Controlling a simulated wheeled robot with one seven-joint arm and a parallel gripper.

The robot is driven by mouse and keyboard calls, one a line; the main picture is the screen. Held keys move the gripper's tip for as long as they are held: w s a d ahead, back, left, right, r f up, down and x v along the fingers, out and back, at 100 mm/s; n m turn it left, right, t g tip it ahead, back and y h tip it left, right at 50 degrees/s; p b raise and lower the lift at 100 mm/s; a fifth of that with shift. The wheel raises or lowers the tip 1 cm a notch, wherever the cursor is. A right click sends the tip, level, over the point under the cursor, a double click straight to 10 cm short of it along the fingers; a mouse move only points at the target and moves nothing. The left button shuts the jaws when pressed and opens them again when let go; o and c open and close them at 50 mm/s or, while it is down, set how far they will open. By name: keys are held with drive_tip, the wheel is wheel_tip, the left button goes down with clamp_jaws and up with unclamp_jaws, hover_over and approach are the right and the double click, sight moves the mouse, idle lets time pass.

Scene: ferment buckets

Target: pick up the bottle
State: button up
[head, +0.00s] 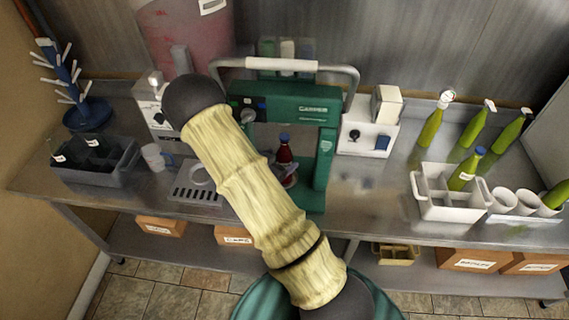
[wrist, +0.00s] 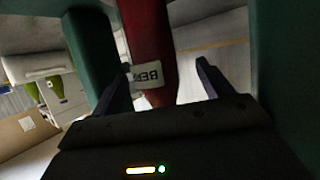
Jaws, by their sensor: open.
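A dark red bottle (head: 285,154) with a blue cap stands inside the green capper (head: 325,150), between its uprights. In the wrist view the red bottle (wrist: 147,40) with a white label rises just ahead of my gripper (wrist: 163,75). My gripper is open, its two dark fingers on either side of the bottle's lower part in the picture. I cannot tell whether either finger touches it. Green uprights flank the fingers on both sides. In the head view my arm hides part of the capper, and my gripper cannot be made out clearly.
Green bottles (head: 431,128) stand at the back right. A white crate (head: 450,208) holds another green bottle, beside several white cups (head: 502,201). A grey bin (head: 95,172) and blue drying tree (head: 88,115) are at left. Bare steel counter (head: 365,205) lies right of the capper.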

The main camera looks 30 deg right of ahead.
sight(287, 151)
drive_tip(key=p+x, duration=0.1)
drive_tip(key=x, duration=0.3)
drive_tip(key=shift+s+d+f+p, duration=0.15)
drive_tip(key=shift+p, duration=0.15)
drive_tip(key=c, duration=1.6)
drive_tip(key=shift+r+b, duration=0.75)
drive_tip(key=shift+r, duration=0.65)
drive_tip(key=s+a+b, duration=0.2)
drive_tip(key=s+a, duration=0.2)
drive_tip(key=a, duration=0.4)
drive_tip(key=s+a+b, duration=0.2)
drive_tip(key=s+a, duration=0.2)
drive_tip(key=a, duration=0.4)
drive_tip(key=shift+s+r, duration=0.25)
drive_tip(key=shift+r, duration=0.15)
